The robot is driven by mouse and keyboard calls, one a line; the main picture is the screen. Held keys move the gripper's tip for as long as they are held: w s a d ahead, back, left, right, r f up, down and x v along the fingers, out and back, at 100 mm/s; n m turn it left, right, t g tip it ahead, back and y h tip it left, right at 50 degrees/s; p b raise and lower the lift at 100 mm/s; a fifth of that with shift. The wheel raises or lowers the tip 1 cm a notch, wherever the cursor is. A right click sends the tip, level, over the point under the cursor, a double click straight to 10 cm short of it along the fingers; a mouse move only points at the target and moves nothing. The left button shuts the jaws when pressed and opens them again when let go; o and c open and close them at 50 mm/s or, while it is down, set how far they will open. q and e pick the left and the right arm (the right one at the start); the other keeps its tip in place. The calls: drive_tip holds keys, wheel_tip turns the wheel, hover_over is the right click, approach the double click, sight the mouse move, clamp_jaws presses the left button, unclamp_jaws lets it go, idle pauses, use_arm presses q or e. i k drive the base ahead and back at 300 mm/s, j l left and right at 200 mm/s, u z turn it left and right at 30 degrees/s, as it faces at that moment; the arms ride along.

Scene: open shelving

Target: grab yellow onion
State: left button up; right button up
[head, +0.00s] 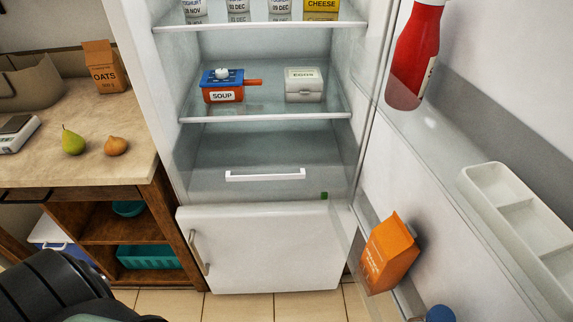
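The yellow onion (116,146) is small, round and brownish-gold. It sits on the wooden counter (85,175) at the left, near the counter's right edge and just right of a green pear (73,141). A black part of my own arm fills the bottom left corner, below and in front of the counter. No fingertips show there, so I do not see my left gripper. My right gripper is not in view either. Nothing touches the onion.
Oats (104,67) and a scale (14,133) stand on the counter.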

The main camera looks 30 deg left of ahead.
sight(116, 146)
drive_tip(key=j+u, duration=0.1)
drive_tip(key=u, duration=0.7)
drive_tip(key=i+u, duration=0.1)
drive_tip(key=u, duration=0.35)
drive_tip(key=j+u, duration=0.1)
drive_tip(key=u, duration=0.3)
drive_tip(key=i+u, duration=0.15)
drive_tip(key=u, duration=0.25)
